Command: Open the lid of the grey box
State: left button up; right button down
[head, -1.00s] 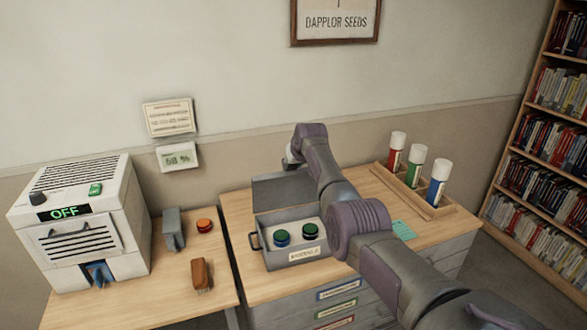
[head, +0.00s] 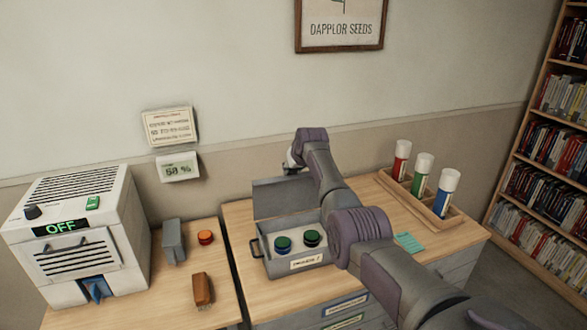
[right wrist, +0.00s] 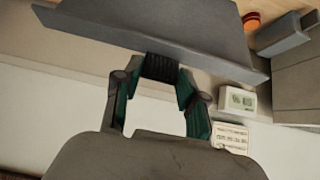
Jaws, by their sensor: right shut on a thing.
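The grey box (head: 279,268) stands on the wooden top of the drawer cabinet, with a label on its front and a handle at its left. Its lid (head: 283,196) stands raised at the back, and two round green-topped pieces (head: 283,243) show inside. My right gripper (head: 291,162) is behind the lid's upper edge, partly hidden by my own arm. In the right wrist view, the gripper (right wrist: 158,82) is shut on a dark ribbed tab (right wrist: 161,66) at the edge of the lid (right wrist: 150,28). My left gripper is not in view.
A wooden rack (head: 436,218) with red, green and blue tubes stands right of my arm. A white machine reading OFF (head: 75,240) is at left. Near it are a grey block (head: 173,241), an orange button (head: 205,237) and a brown piece (head: 203,290). The wall is close behind.

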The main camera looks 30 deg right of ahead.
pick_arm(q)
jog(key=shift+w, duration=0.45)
pick_arm(e)
jog(key=shift+s, duration=0.1)
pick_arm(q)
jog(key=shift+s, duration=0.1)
pick_arm(e)
jog(key=c, duration=0.6)
grip_release()
jog(key=shift+c, duration=0.2)
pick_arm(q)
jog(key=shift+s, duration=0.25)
pick_arm(e)
jog(key=shift+s+r, duration=0.1)
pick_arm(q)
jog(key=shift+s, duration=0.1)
pick_arm(e)
jog(key=v, duration=1.2)
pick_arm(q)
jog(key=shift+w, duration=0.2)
